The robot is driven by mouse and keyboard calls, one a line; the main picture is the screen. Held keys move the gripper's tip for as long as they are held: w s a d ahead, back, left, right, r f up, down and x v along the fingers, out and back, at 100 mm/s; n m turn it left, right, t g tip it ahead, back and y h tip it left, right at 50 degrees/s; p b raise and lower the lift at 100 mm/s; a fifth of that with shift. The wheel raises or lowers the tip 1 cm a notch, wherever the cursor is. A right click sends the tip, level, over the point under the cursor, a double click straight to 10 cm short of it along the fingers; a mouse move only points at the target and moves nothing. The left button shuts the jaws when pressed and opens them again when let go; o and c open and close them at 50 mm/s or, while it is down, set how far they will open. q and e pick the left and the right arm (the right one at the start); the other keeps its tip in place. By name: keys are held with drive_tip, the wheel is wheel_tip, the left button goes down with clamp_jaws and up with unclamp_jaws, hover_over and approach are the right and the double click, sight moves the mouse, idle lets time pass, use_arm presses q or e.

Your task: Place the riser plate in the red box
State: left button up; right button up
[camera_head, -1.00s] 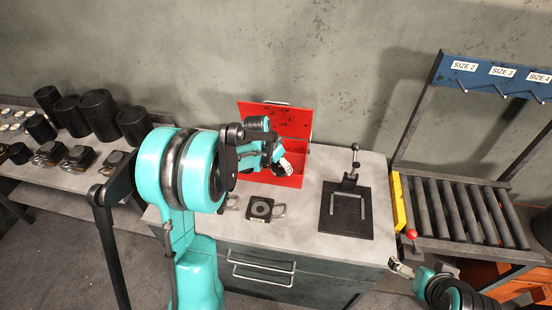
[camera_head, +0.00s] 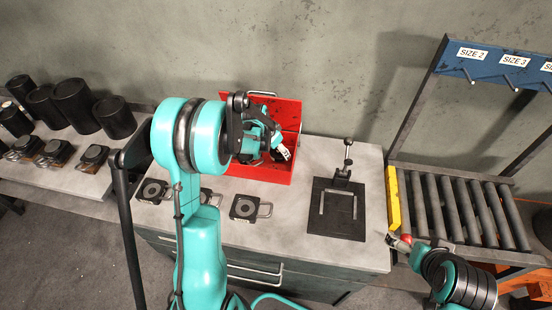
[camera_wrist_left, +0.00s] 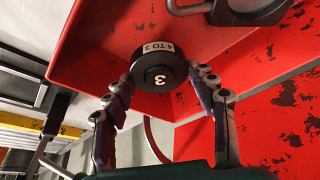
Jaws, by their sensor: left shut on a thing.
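The red box (camera_head: 262,172) stands open at the back of the bench, its lid raised against the wall. My left gripper (camera_head: 279,151) is over the box opening. In the left wrist view its fingers (camera_wrist_left: 165,92) are on either side of a black round piece (camera_wrist_left: 160,72) marked "3" and "4 TO 3", with red box walls around it. I cannot tell whether this piece touches the box. Black plates with handles lie on the bench, at the left (camera_head: 153,192), middle (camera_head: 208,196) and right (camera_head: 245,207). My right gripper (camera_head: 398,243) is near the bench's right edge; its opening is unclear.
A black base with a lever (camera_head: 325,228) stands right of the box. A yellow bar (camera_head: 393,200) and roller conveyor (camera_head: 455,205) are beyond it, under a blue size rack (camera_head: 490,66).

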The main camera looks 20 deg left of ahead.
sight(276, 154)
use_arm(q)
wheel_tip(276, 154, down, 4)
drive_tip(key=shift+r+b, duration=0.1)
drive_tip(key=shift+b, duration=0.4)
drive_tip(key=shift+f, duration=0.2)
drive_tip(key=shift+f, duration=0.15)
drive_tip(key=o, duration=1.3)
drive_tip(key=shift+o, duration=0.2)
